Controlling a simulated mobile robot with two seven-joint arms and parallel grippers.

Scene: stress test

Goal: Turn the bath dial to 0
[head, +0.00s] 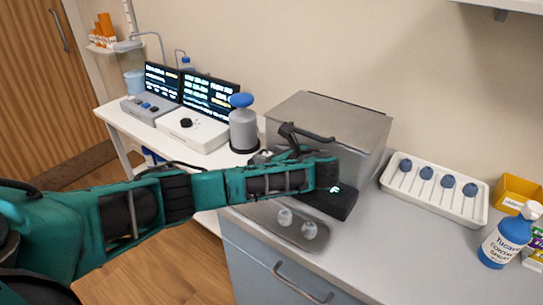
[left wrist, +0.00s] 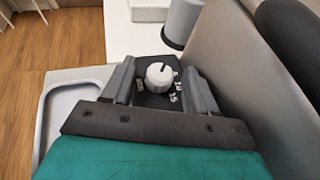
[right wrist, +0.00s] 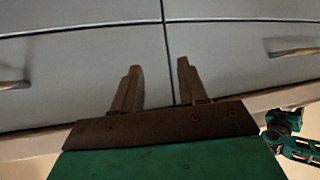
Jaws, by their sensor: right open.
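The bath dial (left wrist: 160,75) is a round white knob with a dark pointer line, on a black panel (left wrist: 153,101) with printed numbers to its right, 10 and 15 among them. The pointer is toward the top, slightly right. My left gripper (left wrist: 161,84) is open, one finger on each side of the dial, with gaps visible between fingers and knob. In the head view the left gripper (head: 285,155) is in front of the grey metal bath (head: 340,122), and my arm hides the dial. My right gripper (right wrist: 158,78) is open and empty, facing grey cabinet fronts (right wrist: 90,55).
A grey bottle with a blue top (head: 243,128) stands left of the bath. A tray with two pale knobs (head: 262,217) lies in front. A white rack (head: 398,190) with blue-topped items, a blue bottle (head: 503,240) and a yellow bin (head: 512,190) are at right.

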